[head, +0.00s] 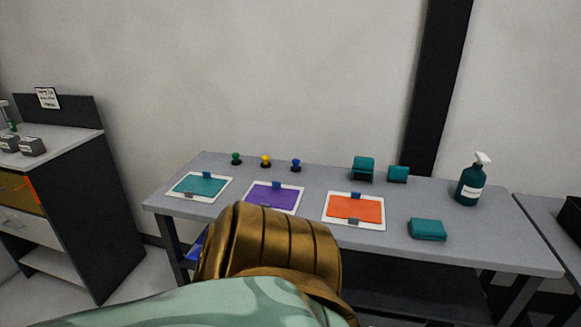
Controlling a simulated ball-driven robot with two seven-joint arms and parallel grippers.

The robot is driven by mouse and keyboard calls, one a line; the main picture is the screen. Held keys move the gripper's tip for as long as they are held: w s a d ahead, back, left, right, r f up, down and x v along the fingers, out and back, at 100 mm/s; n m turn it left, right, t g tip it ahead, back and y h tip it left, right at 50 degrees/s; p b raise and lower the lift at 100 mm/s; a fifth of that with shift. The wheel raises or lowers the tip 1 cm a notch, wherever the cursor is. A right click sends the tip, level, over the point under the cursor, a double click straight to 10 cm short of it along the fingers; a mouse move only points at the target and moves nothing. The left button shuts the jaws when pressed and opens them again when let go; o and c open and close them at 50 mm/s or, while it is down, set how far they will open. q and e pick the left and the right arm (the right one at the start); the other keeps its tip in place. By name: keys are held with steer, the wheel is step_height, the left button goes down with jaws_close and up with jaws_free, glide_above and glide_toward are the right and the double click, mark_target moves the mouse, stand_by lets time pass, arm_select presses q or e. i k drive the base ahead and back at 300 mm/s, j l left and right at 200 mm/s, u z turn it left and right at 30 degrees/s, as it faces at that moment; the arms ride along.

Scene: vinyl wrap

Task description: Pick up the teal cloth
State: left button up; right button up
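A folded teal cloth (427,229) lies flat on the right part of the grey table (468,250), near its front edge. It is to the right of the panel with the orange sheet and in front of the spray bottle. Nothing touches it or covers it. Neither of my grippers shows in the head view, so their state and distance from the cloth cannot be seen.
Three white panels bear teal (201,186), purple (273,196) and orange (355,207) sheets. Three small knobs (265,161), two teal blocks (363,166) (398,173) and a spray bottle (470,187) stand behind. A bronze ribbed shape hides the table's front middle.

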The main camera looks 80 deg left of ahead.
mark_target(420, 228)
steer(key=u, duration=2.85)
